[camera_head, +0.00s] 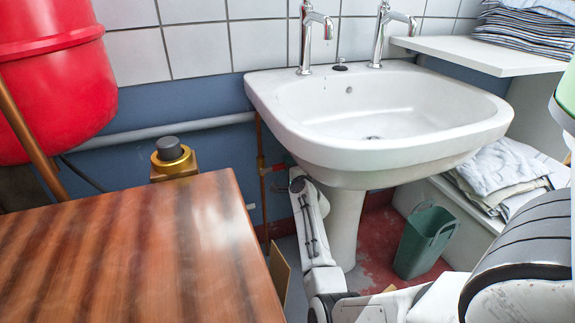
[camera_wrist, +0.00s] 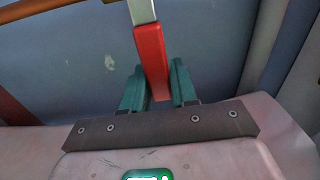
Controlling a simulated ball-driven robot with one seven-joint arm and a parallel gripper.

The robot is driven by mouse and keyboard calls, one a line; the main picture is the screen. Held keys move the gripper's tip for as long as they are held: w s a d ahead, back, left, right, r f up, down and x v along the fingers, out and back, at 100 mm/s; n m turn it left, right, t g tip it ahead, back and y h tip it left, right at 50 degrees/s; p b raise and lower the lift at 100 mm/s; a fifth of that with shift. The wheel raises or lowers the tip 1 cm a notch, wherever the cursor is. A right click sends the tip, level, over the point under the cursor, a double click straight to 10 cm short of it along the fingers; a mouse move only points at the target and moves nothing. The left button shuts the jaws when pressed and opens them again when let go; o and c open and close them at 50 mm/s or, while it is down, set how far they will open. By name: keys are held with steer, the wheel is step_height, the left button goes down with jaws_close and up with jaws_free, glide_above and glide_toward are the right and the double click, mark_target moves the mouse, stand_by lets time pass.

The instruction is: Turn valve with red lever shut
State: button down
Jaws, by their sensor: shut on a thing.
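The red lever (camera_wrist: 150,58) shows in the wrist view, with a bare metal part at its upper end. My gripper (camera_wrist: 158,88) has its two teal fingers on either side of the lever's lower end, shut on it. In the head view, a small red piece (camera_head: 277,168), likely the same lever, shows beside the thin copper pipe (camera_head: 261,150) left of the sink. My white arm reaches up to it from below. The valve body is too small or hidden to make out, and the fingertips are mostly hidden in the head view.
A white sink (camera_head: 385,150) with two taps stands just above and right of my arm. A wooden table top (camera_head: 130,250) fills the lower left. A green bin (camera_head: 424,240) stands on the floor at right, by shelves with folded cloth (camera_head: 505,170). A red tank (camera_head: 50,70) hangs at left.

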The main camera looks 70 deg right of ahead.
steer(key=shift+f, duration=0.2)
stand_by(0.3)
steer(key=c, duration=1)
jaws_free()
steer(key=shift+o, duration=0.2)
steer(key=p+v, duration=0.4)
steer(key=v, duration=0.6)
steer(key=shift+s+a+p, duration=0.25)
steer(key=shift+s+p, duration=0.1)
steer(key=shift+p, duration=0.05)
